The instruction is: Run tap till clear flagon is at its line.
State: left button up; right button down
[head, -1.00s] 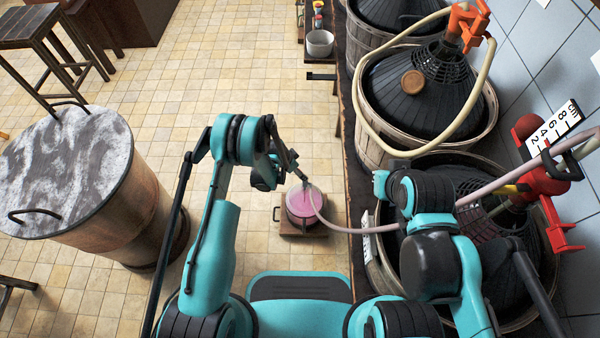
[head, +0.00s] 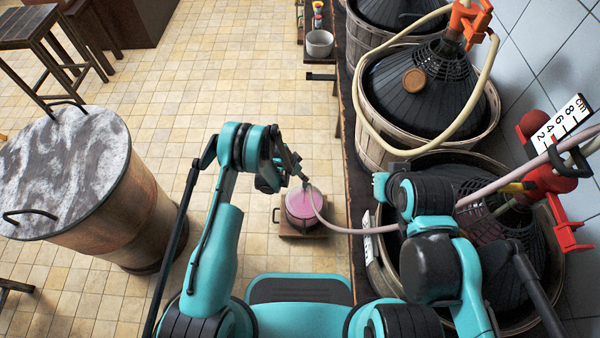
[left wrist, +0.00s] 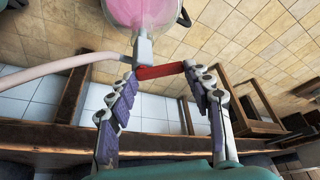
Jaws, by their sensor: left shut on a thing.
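The clear flagon (head: 306,205) stands on a low wooden board (head: 310,234) on the floor and holds pink liquid. My left gripper (left wrist: 160,75) is shut on the red lever, one fingertip at each end. My right gripper's fingers do not show.
Basketed dark demijohns (head: 420,95) line the right wall, with a hose, a red clamp (head: 548,180) and a cm scale (head: 568,122) there. A marble-topped barrel (head: 65,170) stands left. Tiled floor is clear between barrel and board.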

pick_arm(q)
jog(key=shift+m, duration=0.3)
jog(key=m, duration=0.1)
jog(key=m+g, duration=0.1)
jog(key=m, duration=0.1)
jog(key=shift+w+d+h, duration=0.25)
jog(key=shift+w+h, duration=0.05)
jog(key=shift+h, duration=0.1)
jog(key=shift+w+d+m+g, duration=0.15)
jog(key=shift+m+g, duration=0.3)
jog(key=shift+m, duration=0.5)
jog(key=shift+w+d+m+g, duration=0.15)
jog(key=shift+m+g, duration=0.3)
jog(key=shift+m, duration=0.5)
jog(key=shift+s, duration=0.1)
jog(key=o, duration=1.2)
jog(key=shift+c, duration=0.2)
jog(key=v, duration=1.2)
